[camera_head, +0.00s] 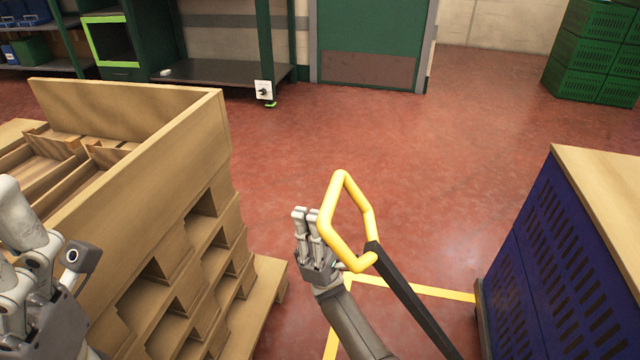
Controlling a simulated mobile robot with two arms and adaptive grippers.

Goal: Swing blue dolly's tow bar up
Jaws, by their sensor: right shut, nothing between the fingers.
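The tow bar is a black bar (412,303) rising diagonally from the bottom edge, with a yellow loop handle (369,210) at its upper end. The bar stands tilted, with the handle raised above the floor. My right gripper (306,214) is just left of the handle, fingers pointing up, shut and empty. I cannot tell whether it touches the loop. The blue crates (530,275) stand at the right, with an edge of the dolly (482,318) at their foot. The tow bar's hinge is hidden below the picture. My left gripper (60,262) is partly in view at the left edge.
A large wooden bin on stacked pallets (205,135) fills the left side. A wooden board (610,175) tops the blue crates. Green crates (590,55) stand at the back right. Red floor (420,150) is open in the middle, with yellow lines (425,290) near the bar.

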